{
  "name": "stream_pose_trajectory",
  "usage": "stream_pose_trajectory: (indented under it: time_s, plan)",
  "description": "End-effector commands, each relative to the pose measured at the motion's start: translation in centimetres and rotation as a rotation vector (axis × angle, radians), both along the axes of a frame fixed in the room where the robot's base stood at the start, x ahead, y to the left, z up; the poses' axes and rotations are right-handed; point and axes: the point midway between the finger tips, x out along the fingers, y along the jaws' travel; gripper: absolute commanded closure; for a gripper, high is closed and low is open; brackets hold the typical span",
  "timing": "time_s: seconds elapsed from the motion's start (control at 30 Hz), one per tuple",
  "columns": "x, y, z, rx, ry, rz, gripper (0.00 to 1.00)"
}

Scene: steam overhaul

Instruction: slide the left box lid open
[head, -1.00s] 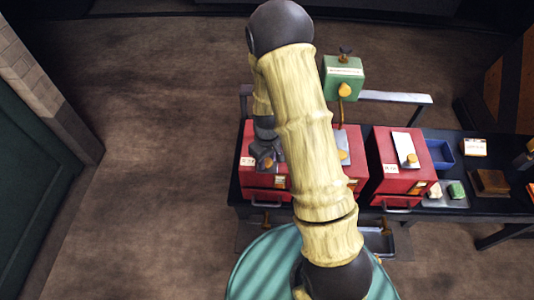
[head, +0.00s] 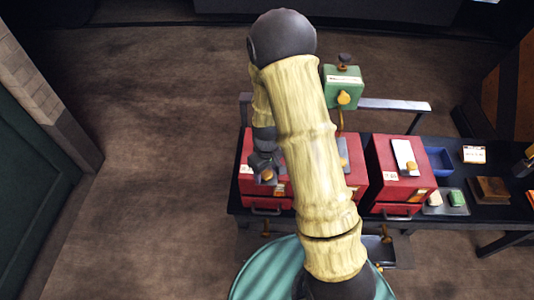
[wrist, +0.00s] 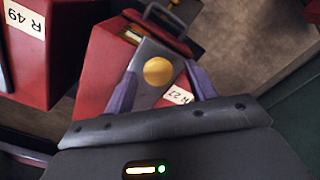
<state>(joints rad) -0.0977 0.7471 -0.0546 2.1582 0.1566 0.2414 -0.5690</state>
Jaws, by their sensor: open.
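The left box (head: 247,185) is red and stands at the left end of the dark bench, partly hidden by my arm. In the wrist view it carries a label reading R 27 and a grey sliding lid (wrist: 147,98) with a round brass knob (wrist: 158,71). My gripper (head: 265,170) is at this lid. In the wrist view its two fingers (wrist: 160,75) are apart, one on each side of the knob. I cannot tell whether they touch it.
A red box (head: 385,188) with a pale lid stands to the right, and another red box (head: 354,172) is partly behind my arm. A green box (head: 344,88) on a post stands behind. A blue tray (head: 440,160) and small blocks lie further right.

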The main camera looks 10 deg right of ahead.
Motion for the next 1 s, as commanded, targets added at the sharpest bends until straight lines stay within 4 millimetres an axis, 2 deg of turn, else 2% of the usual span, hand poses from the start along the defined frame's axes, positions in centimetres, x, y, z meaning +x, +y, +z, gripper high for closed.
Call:
stream_pose_trajectory:
  time_s: [0.27,0.8,1.0]
  plan:
    - [0.1,-0.1,3.7,0.001,-0.005,-0.001,0.44]
    - [0.1,0.0,13.3,0.001,-0.005,0.0,0.44]
    - [0.0,0.0,16.2,0.001,-0.002,0.0,0.44]
